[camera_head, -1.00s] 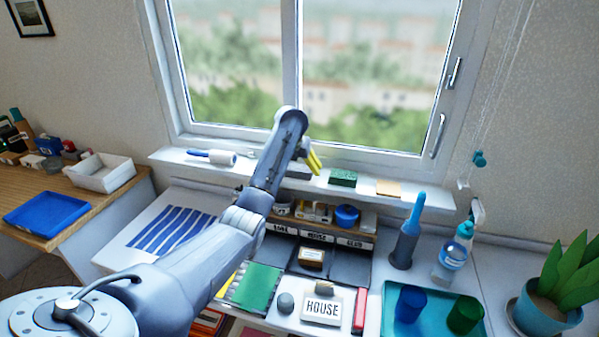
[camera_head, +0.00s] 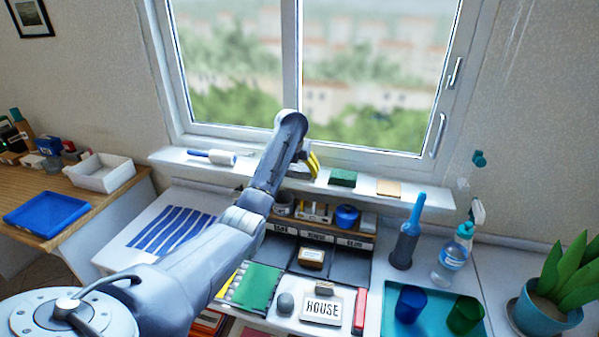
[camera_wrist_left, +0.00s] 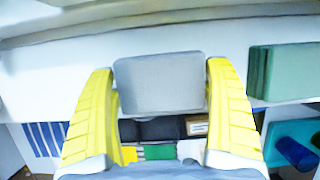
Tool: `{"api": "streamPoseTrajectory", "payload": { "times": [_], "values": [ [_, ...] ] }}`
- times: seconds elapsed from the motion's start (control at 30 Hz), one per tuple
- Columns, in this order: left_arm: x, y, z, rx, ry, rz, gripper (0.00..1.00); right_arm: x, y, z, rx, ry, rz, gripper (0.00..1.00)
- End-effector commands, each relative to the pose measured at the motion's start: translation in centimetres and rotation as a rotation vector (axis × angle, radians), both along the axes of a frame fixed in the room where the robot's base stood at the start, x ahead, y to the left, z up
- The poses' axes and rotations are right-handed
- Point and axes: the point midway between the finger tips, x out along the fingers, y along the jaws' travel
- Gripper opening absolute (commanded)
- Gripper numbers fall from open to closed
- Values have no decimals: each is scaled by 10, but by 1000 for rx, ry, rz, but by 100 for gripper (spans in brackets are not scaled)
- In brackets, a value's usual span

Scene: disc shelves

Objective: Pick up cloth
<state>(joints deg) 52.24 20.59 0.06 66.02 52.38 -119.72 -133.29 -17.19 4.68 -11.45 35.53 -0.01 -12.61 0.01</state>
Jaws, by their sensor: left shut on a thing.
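A grey, folded cloth-like piece (camera_wrist_left: 160,82) sits between the two yellow fingers of my left gripper (camera_wrist_left: 160,72) in the left wrist view. The fingers are shut on its two sides. In the head view my left gripper (camera_head: 312,164) is low at the windowsill, left of the green sponge. There the arm's end hides most of the fingers and part of the grey piece. I cannot tell if the piece still touches the sill. My right gripper is not in view.
The windowsill (camera_head: 262,165) also holds a green sponge (camera_head: 343,178), a tan flat piece (camera_head: 388,187) and a blue-handled roller (camera_head: 212,156). Below are a desk organizer, a blue bottle (camera_head: 406,235), a spray bottle (camera_head: 453,258) and a teal tray (camera_head: 437,327) with cups.

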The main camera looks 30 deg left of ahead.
Motion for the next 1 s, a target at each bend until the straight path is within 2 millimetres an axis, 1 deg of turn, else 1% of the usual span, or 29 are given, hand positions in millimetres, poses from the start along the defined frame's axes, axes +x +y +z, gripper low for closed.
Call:
{"api": "streamPoseTrajectory", "payload": {
  "times": [0.27,0.47,0.63,1.0],
  "values": [
    [0,0,4,0,-1,0,59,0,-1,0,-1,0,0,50],
    [1,0,20,1,-2,-1,59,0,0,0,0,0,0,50],
    [1,0,49,0,-3,0,59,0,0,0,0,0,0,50],
    [1,0,135,0,-3,1,59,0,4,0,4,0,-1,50]
  ]
}}
